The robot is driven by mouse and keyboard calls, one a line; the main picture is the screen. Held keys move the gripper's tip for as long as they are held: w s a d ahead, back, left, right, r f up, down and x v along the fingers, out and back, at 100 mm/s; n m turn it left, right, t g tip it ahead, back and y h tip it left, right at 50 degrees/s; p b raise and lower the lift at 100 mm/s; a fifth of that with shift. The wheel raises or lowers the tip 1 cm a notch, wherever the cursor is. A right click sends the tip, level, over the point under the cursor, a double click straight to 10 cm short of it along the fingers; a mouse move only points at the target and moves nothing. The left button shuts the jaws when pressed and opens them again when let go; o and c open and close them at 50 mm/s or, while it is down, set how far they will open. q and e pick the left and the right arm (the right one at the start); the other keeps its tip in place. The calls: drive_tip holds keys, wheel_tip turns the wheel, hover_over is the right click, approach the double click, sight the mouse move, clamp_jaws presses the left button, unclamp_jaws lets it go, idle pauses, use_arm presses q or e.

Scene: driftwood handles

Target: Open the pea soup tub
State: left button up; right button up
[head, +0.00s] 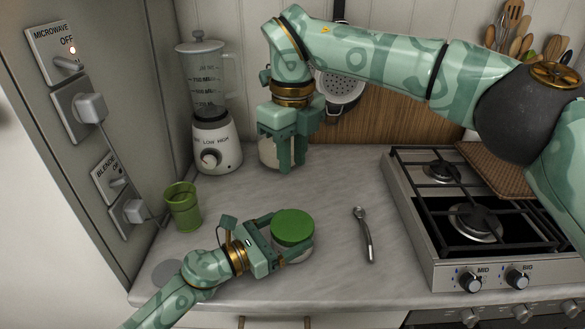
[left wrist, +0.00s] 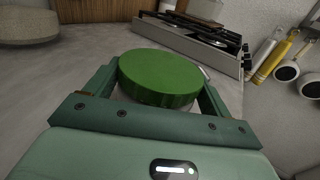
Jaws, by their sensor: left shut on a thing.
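The tub (head: 293,255) is pale, with a round green lid (head: 292,226) on top. It stands upright on the counter near the front. My left gripper (head: 281,239) is shut on the tub from the left, its fingers on either side below the lid. In the left wrist view the green lid (left wrist: 160,75) sits between the two fingers and hides most of the tub. My right gripper (head: 292,168) points down farther back, in front of a pale round container (head: 270,152). I cannot tell whether its fingers touch that container or how far apart they are.
A green cup (head: 183,207) stands left of my left gripper. A blender (head: 213,130) stands at the back left. The counter between tub and spoon is clear.

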use_arm(q)
drive_tip(key=o, duration=1.3)
